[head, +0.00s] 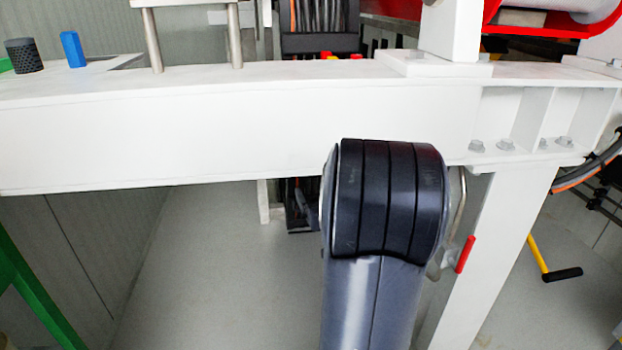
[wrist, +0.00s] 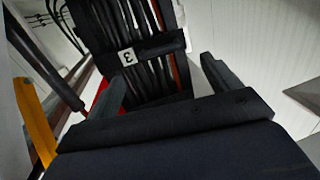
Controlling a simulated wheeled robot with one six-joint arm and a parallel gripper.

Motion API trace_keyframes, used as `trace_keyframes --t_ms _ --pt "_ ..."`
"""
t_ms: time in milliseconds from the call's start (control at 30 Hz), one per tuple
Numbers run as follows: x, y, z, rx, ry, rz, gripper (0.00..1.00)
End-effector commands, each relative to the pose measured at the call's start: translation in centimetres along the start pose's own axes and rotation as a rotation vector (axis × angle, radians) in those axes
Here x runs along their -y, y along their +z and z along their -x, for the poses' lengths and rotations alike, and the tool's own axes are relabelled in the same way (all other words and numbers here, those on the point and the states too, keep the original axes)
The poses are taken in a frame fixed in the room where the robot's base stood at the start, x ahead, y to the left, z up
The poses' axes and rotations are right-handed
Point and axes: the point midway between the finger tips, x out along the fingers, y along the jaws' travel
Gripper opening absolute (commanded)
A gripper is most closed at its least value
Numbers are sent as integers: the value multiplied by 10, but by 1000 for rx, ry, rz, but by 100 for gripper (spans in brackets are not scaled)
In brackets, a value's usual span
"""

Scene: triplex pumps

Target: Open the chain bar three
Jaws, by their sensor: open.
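In the wrist view a dark cable chain holds several black hoses and one orange one. A dark bar (wrist: 160,48) crosses the hoses and carries a white label with a 3 (wrist: 127,56), seen upside down or turned. The bar lies across the hoses. My gripper (wrist: 162,69) is open, its two fingers spread apart below the bar in the picture. Nothing is held between them, and I cannot tell whether they touch the bar. In the head view my arm hides the gripper; a dark strip of hoses (head: 300,203) shows beside it under the beam.
A white steel beam (head: 200,135) runs across the head view, with a white leg (head: 478,265) at right. A red-gripped lever (head: 466,254) is close to my arm. A yellow handle (head: 540,258) stands further right. Another cable chain (head: 320,42) shows behind the beam.

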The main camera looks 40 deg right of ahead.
Motion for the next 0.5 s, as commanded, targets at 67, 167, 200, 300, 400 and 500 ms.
trace_keyframes --t_ms 67,167,200,300,400,500 --pt "0 3 -17 -1 -2 1 84" --pt "0 3 -35 0 -1 2 84" --pt "0 3 -42 -1 -1 1 84" --pt "0 2 -57 0 1 0 84" --pt "0 2 -68 1 1 0 84" --pt "0 1 -74 0 1 0 84"
